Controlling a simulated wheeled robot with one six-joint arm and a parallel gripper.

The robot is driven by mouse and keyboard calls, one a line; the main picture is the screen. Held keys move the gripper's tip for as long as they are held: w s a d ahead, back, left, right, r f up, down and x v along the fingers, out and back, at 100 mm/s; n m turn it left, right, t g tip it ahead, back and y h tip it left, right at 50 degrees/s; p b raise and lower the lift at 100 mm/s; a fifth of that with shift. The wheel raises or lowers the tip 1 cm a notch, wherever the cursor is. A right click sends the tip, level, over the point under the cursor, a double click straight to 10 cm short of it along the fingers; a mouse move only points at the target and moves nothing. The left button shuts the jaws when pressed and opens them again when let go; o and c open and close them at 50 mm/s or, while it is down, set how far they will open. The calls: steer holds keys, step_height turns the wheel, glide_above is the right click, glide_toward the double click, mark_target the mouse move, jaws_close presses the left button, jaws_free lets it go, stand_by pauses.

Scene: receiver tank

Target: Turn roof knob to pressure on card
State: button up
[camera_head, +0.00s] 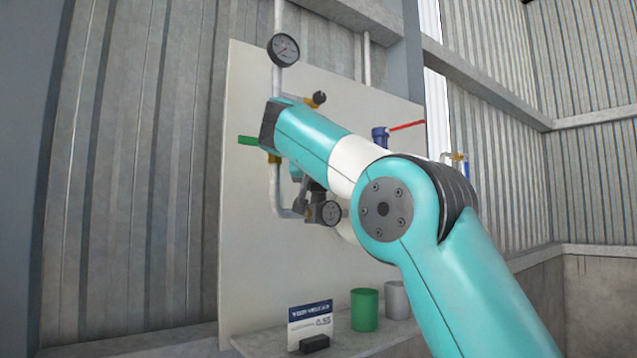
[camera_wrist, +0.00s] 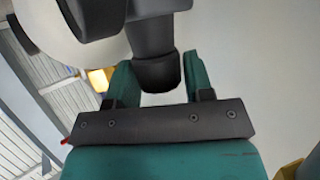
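In the wrist view, a dark round knob (camera_wrist: 158,73) under a dark grey regulator body (camera_wrist: 150,36) stands between the two teal fingers of my gripper (camera_wrist: 157,75). The fingers are apart, one on each side of the knob; I cannot tell whether both touch it. In the head view, the regulator (camera_head: 312,205) with a small round gauge (camera_head: 330,212) sits low on the white panel, partly behind my arm, which hides most of my gripper. The gauge reading is too small to tell. A card (camera_head: 310,323) on the shelf seems to read 0.55.
A larger gauge (camera_head: 283,50) tops the left pipe. A green lever (camera_head: 248,141), a red lever (camera_head: 407,126) and a brass fitting with a dark knob (camera_head: 318,99) are near my arm. A green cup (camera_head: 365,309), grey cup (camera_head: 396,299) and black block (camera_head: 315,343) stand on the shelf.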

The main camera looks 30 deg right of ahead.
steer(key=shift+o, duration=1.3)
steer(key=shift+d+y, duration=0.1)
steer(key=shift+y, duration=0.2)
